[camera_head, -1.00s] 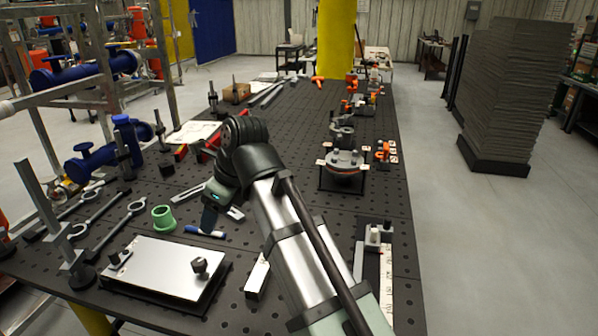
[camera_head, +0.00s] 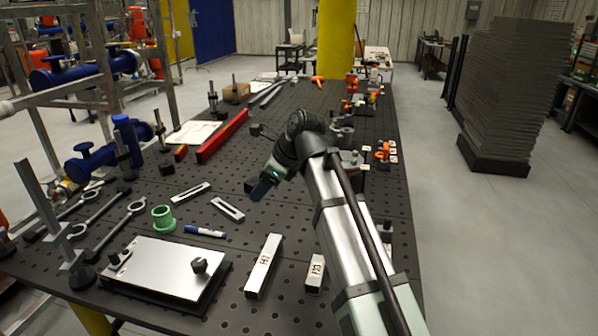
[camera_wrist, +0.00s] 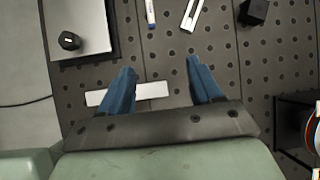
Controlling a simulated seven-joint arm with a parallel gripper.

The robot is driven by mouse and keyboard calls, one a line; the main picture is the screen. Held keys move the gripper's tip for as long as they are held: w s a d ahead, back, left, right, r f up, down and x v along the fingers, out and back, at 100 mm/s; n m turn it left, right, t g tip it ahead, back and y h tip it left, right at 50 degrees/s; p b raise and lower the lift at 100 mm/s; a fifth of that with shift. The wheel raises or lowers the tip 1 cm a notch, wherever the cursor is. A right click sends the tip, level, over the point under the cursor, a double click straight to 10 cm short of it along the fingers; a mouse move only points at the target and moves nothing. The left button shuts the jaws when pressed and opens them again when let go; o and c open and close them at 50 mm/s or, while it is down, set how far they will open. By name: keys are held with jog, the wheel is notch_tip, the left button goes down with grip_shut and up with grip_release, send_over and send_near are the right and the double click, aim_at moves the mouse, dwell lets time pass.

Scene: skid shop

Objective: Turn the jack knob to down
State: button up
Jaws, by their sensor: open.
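A flat silver plate (camera_head: 150,268) on a dark base lies at the front left of the table. It carries a black knob (camera_head: 199,266) near its right edge and a smaller black fitting at its left. The knob also shows at the upper left of the wrist view (camera_wrist: 69,41). No label marks it as the jack knob, and I cannot tell its setting. My gripper (camera_head: 264,187) is above the table, up and right of the plate in the head view. In the wrist view its blue fingers (camera_wrist: 160,66) are apart, with nothing held between them.
Two pale numbered bars (camera_head: 263,265) (camera_head: 315,275) lie right of the plate. A green ring (camera_head: 163,218), a blue marker (camera_head: 205,232) and slotted metal pieces (camera_head: 228,208) lie behind it. A red rail (camera_head: 223,136) is farther back. My arm hides part of the table's right side.

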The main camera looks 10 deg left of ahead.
jog(key=w+d, duration=0.3)
jog(key=w, duration=0.2)
jog(key=w+d+f+y, duration=0.1)
jog(key=w+d, duration=0.2)
jog(key=w, duration=0.3)
jog(key=shift+d+f+n+t, duration=0.25)
jog(key=shift+d+n+t, duration=0.05)
jog(key=shift+d+t, duration=0.1)
jog(key=shift+s+a, duration=0.1)
jog(key=s+a+r+n+g, duration=0.1)
jog(key=s+a+r+n, duration=0.1)
jog(key=s+a, duration=0.65)
jog(key=s+a+r+n+g, duration=0.1)
jog(key=s+a+r+n, duration=0.15)
jog(key=s+a, duration=0.6)
jog(key=g+h, duration=0.2)
jog(key=h, duration=0.2)
send_over(198, 262)
jog(key=w+d, duration=0.3)
jog(key=d, duration=0.2)
notch_tip(198, 262, down, 2)
jog(key=x, duration=1.3)
jog(key=shift+s+a, duration=0.1)
jog(key=shift+a, duration=0.05)
